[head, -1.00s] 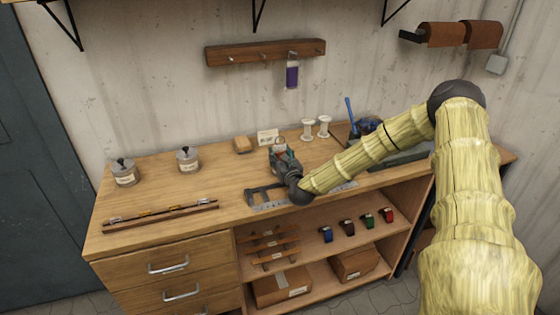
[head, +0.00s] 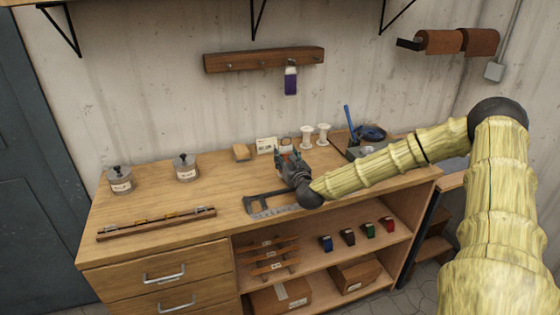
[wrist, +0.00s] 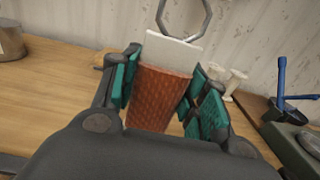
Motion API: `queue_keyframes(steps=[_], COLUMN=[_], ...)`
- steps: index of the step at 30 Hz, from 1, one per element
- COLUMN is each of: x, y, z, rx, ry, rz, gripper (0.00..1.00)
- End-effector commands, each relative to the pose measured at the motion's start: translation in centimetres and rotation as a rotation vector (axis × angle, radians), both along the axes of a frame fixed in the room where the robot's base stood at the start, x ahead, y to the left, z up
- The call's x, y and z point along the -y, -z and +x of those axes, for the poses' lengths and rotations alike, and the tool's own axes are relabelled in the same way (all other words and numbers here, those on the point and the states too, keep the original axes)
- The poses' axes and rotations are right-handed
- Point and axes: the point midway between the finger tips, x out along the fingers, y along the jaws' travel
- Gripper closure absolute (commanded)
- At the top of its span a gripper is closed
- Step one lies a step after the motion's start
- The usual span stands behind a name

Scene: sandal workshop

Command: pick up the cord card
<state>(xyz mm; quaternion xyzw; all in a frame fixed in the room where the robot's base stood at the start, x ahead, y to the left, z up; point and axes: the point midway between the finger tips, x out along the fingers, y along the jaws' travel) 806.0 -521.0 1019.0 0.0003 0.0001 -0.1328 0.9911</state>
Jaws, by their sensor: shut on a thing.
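The cord card (wrist: 161,92), a white card wound with orange-brown cord and with a grey ring at its top, stands upright between the teal finger pads of my gripper (wrist: 163,90) in the wrist view. My gripper is shut on it. In the head view my gripper (head: 289,158) is above the back part of the workbench (head: 215,203), and only a small orange bit of the card shows between the fingers. The card's lower end is hidden by my gripper in the wrist view.
A purple cord card (head: 291,80) hangs from the wall peg rail (head: 262,60). Two white spools (head: 307,137) and a dark tray with a blue-handled tool (head: 349,117) stand right of my gripper. The bench's left middle is clear.

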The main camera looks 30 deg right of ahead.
Motion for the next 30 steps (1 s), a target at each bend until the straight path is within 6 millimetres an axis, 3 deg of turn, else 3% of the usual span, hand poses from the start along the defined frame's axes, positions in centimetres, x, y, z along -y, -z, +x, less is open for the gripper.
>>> queue_keyframes(steps=[15, 30], x=[1.5, 2.4], y=[-0.7, -1.1], z=[-6.7, -10.9], rx=[0.003, 0.001], ry=[0.002, 0.003], rz=[0.004, 0.004], gripper=[0.80, 0.80])
